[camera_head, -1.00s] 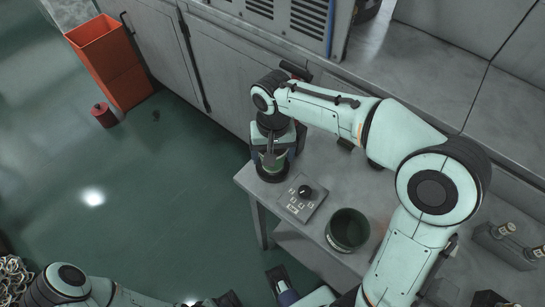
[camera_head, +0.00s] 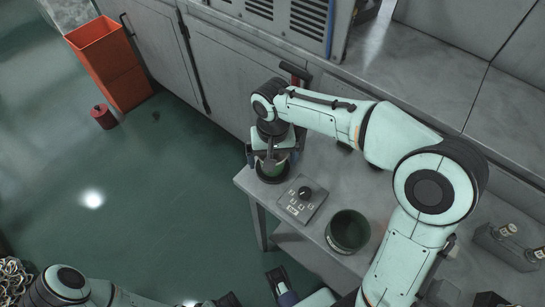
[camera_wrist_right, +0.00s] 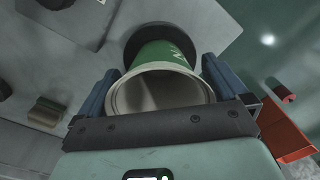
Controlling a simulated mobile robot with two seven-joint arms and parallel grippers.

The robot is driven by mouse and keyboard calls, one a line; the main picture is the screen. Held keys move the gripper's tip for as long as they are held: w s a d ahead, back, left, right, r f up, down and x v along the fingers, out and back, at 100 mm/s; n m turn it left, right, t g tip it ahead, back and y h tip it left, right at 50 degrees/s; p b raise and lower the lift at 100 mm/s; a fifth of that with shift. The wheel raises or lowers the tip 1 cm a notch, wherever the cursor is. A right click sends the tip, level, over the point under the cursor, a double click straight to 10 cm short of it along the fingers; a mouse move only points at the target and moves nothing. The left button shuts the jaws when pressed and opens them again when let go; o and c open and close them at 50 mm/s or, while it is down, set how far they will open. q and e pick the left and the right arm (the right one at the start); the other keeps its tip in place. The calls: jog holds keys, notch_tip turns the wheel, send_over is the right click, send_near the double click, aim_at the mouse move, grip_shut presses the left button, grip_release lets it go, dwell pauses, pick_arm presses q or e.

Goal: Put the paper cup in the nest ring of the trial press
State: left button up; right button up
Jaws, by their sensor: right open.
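The paper cup (camera_head: 272,168) is green with a pale rim. It stands in the black nest ring (camera_head: 272,177) at the table's left corner. In the right wrist view the cup (camera_wrist_right: 165,55) has its open mouth toward me, and its far end is at the dark ring (camera_wrist_right: 133,43); how deep it sits is hidden. My right gripper (camera_head: 274,153) is open around the cup, and in the wrist view its blue fingers (camera_wrist_right: 161,68) stand on either side with gaps. My left gripper (camera_head: 279,287) shows only partly at the bottom edge; its jaw state is unclear.
A control box (camera_head: 301,199) with a black knob sits beside the ring. A dark green round container (camera_head: 347,231) stands nearer on the table. A block with metal pegs (camera_head: 508,245) is at the right. An orange bin (camera_head: 108,65) stands on the floor.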

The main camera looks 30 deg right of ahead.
notch_tip(320, 180, up, 12)
jog(key=p, duration=0.2)
jog(key=shift+f, duration=0.25)
dwell(0.4)
